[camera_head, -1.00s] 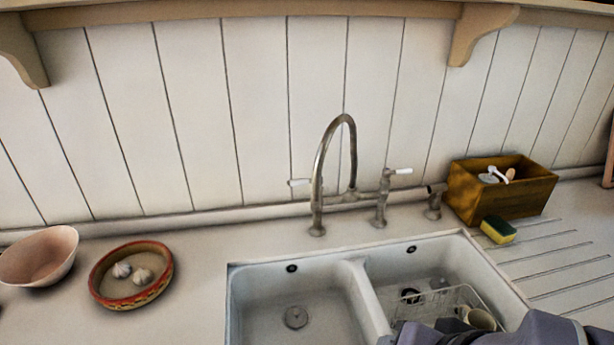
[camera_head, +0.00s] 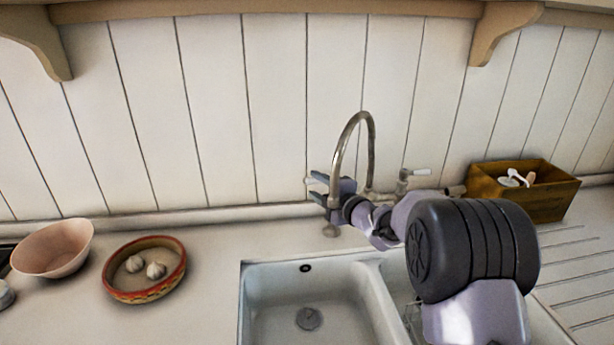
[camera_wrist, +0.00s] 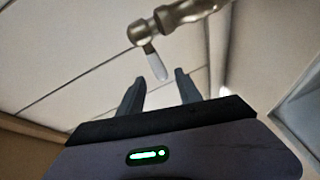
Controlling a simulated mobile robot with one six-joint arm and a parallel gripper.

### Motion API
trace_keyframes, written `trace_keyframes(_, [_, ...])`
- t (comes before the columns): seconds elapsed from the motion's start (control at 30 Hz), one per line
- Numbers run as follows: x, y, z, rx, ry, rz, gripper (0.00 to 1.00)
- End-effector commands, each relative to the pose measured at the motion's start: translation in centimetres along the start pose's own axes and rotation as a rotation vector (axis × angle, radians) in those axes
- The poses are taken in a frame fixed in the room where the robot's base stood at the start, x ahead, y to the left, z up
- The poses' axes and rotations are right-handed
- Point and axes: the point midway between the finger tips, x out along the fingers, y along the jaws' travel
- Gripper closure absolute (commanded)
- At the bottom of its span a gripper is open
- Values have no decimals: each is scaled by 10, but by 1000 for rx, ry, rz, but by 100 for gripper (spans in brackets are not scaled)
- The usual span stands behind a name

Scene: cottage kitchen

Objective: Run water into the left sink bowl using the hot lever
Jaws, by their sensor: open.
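The metal tap has a tall arched spout (camera_head: 345,140) behind the sink, and no water shows coming from it. Its left lever has a white handle (camera_wrist: 155,63), seen in the wrist view just ahead of and between my fingertips. My gripper (camera_wrist: 160,78) is open and empty. In the head view my gripper (camera_head: 315,187) is at the left side of the tap, and hides much of that lever. The right lever (camera_head: 418,172) sticks out to the right. The left sink bowl (camera_head: 275,310) is empty, with its drain visible. No hot mark is readable.
My arm covers most of the right bowl. A wooden box (camera_head: 545,200) stands at the right by the ribbed drainer. A patterned dish (camera_head: 150,290) with garlic and a pink bowl (camera_head: 52,248) stand at the left. The panelled wall (camera_head: 215,110) is close behind the tap.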

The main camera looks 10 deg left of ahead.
Motion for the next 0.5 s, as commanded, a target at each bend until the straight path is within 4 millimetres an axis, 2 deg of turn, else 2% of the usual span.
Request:
trace_keyframes(0.17, [12,-3,-2,-4,7,0,58])
trace_keyframes(0.4, [61,-3,-2,-1,6,1,58])
trace_keyframes(0.5, [72,-2,-2,-1,4,1,58])
